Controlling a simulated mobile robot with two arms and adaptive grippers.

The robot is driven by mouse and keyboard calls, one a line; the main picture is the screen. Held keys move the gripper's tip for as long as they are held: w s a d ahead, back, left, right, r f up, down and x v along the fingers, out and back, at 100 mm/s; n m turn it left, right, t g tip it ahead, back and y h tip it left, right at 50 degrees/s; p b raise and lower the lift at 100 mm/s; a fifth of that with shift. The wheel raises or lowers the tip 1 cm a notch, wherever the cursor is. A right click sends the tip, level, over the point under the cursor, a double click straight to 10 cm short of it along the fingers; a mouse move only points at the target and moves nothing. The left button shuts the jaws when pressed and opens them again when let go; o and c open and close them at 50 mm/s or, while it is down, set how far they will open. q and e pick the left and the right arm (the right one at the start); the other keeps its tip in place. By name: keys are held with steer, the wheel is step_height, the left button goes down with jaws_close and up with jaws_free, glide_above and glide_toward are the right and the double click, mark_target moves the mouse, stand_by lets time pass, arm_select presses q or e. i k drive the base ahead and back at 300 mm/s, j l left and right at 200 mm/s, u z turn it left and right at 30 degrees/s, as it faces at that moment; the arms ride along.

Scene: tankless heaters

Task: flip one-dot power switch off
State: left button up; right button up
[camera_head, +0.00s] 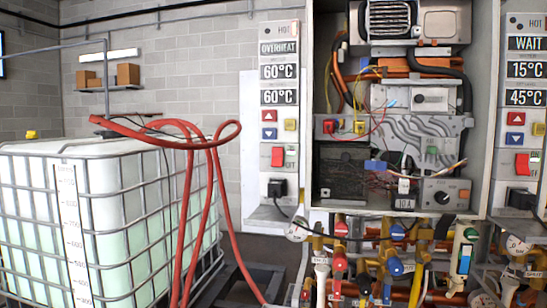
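The left control panel (294,107) shows "OVERHEAT", "60°C" and "60°C". A red rocker switch (278,156) sits low on it, above a black plug (276,188). The right control panel (513,110) shows "WAIT", "15°C" and "45°C". It has a similar red rocker switch (522,164) above another black plug (520,198). Small dark marks stand near "HOT" on both panels, but the dots are too small to count, so I cannot tell which switch is the one-dot one. Neither of my grippers shows in the head view.
An open heater cabinet (313,85) with wires and a black knob (442,197) stands between the panels. Pipes with red and blue valves (394,266) crowd below. A caged white tank (120,165) with looping red hose (188,190) stands left. Boxes (128,74) sit on a wall shelf.

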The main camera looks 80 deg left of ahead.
mark_target(277, 159)
steer(key=u, duration=2.7)
